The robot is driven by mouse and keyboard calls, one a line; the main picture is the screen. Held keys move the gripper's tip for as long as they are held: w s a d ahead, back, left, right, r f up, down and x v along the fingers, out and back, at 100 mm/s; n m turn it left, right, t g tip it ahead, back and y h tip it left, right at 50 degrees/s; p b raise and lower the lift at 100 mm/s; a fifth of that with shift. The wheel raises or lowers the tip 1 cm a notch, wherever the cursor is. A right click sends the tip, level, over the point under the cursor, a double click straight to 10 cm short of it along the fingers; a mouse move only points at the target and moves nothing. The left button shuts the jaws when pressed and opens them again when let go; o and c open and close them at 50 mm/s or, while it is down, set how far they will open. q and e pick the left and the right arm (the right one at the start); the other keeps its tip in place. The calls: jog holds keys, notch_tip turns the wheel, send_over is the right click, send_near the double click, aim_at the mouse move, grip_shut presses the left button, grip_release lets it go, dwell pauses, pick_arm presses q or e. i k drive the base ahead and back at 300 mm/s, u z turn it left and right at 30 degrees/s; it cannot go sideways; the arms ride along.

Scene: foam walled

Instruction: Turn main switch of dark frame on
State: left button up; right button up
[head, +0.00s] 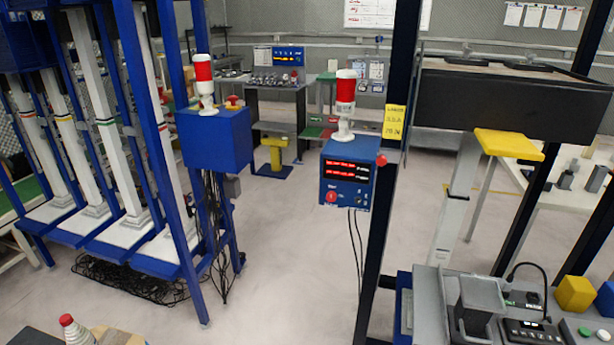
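The dark frame (382,235) stands right of the middle, with a tall dark post and a yellow label (395,122) on it. A blue control box (347,176) is mounted on the left side of this post. Its front has lit red displays (347,171), a red round knob (331,197) at lower left and small dark controls at lower right. A red button (381,160) sticks out of its right side. Which control is the main switch, and its position, is too small to tell. Neither of my grippers is in view.
A blue frame (181,220) with white columns and its own blue box (215,138) stands at left, cables beneath. A red-and-white lamp (345,100) tops the dark frame's box. Grey equipment (475,300) stands at lower right. Clear floor (285,265) lies between the frames.

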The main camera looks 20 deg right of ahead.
aim_at(331, 197)
jog(key=i, duration=1.6)
jog(key=z, duration=1.35)
